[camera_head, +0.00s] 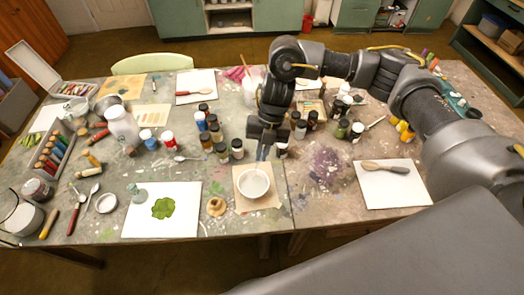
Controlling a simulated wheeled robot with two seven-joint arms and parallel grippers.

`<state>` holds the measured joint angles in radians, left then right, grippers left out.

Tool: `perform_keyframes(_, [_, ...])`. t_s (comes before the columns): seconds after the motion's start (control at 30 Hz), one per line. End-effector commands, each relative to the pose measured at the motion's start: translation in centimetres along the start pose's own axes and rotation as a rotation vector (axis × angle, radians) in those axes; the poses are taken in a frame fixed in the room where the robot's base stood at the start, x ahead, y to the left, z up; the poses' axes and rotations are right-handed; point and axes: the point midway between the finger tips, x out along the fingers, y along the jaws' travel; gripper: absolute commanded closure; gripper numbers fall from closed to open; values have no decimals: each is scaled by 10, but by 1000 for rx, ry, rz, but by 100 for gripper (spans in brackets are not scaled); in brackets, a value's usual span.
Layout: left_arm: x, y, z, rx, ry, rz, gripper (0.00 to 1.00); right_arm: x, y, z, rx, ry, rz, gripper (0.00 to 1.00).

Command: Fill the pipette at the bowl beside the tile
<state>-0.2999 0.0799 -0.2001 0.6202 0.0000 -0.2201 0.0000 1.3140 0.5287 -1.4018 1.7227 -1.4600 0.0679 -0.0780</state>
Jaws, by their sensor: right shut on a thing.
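My right gripper (266,146) points down above a white bowl (253,184) near the front middle of the table. It is shut on the pipette (259,161), a thin pale thing that shows below the fingers. Its tip is at or just above the bowl's far rim; I cannot tell whether it is inside. The bowl stands on a beige square (242,204). I cannot tell for certain which flat piece is the tile. My left gripper is not in view.
Several small paint bottles (221,151) stand close left of my gripper, with more bottles (357,132) to its right. A white sheet with a green patch (190,222) lies to the left. A white sheet with a spoon (407,194) lies to the right. A small wooden piece (216,206) stands beside the bowl.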

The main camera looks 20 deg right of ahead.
Motion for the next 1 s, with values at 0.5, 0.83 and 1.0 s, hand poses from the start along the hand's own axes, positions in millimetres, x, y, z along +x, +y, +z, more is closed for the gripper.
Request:
perform_keyframes(0.5, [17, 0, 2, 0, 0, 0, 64, 21, -4, 6, 0, 0, 0, 100])
perform_keyframes(0.83, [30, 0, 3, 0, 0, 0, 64, 37, -8, 10, 0, 0, 0, 100])
perform_keyframes(1.0, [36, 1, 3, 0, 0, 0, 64, 46, -9, 12, 0, 1, 0, 100])
